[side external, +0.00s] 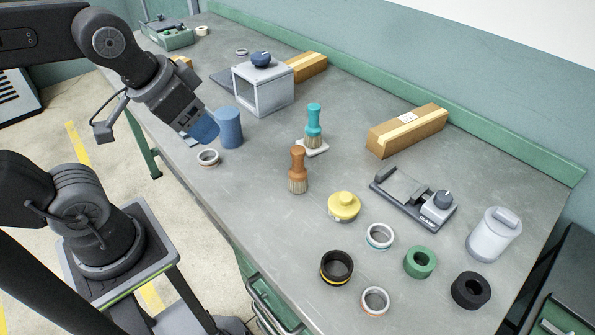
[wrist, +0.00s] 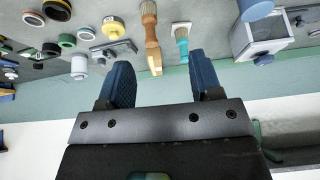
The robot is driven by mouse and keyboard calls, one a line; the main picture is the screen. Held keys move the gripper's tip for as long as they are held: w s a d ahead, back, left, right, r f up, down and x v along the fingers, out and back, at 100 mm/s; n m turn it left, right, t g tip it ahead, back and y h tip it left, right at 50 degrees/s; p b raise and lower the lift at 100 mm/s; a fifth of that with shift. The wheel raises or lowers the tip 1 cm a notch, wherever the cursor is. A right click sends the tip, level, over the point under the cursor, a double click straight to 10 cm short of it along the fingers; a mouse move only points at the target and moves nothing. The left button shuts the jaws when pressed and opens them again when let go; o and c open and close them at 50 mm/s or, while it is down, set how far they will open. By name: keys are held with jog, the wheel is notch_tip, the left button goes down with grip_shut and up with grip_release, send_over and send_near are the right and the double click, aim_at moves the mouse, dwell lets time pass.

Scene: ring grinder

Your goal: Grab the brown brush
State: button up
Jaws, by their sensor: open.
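The brown brush (side external: 298,169) stands upright on its pale bristles on the grey bench, near the middle in the side view. In the wrist view the brown brush (wrist: 152,42) is near the top centre, beyond the fingertips. My gripper (side external: 205,132) is at the left of the bench in the side view, above and beside a blue cylinder, well apart from the brush. In the wrist view my gripper (wrist: 160,75) has its two blue fingers wide apart with nothing held between them.
A teal brush (side external: 314,125) stands on a small white pad behind the brown brush. The blue cylinder (side external: 230,128) and a ring (side external: 208,158) are near my gripper. A yellow knobbed disc (side external: 343,206) is right of the brown brush.

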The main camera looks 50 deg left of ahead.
jog(key=w+d+r+m+g, duration=0.1)
jog(key=w+m+g, duration=0.2)
jog(key=w+m, duration=0.5)
jog(key=m+g, duration=0.3)
jog(key=m, duration=0.7)
send_over(298, 162)
jog(key=a, duration=0.1)
notch_tip(298, 162, down, 4)
jog(key=shift+w+a+f, duration=0.15)
jog(key=shift+w+f, duration=0.05)
jog(key=shift+w, duration=0.35)
notch_tip(298, 162, down, 8)
jog(key=shift+r, duration=0.15)
jog(key=shift+s+d+f, duration=0.1)
jog(key=shift+f, duration=1.3)
jog(key=shift+d+f, duration=0.1)
jog(key=shift+f, duration=1.25)
grip_shut()
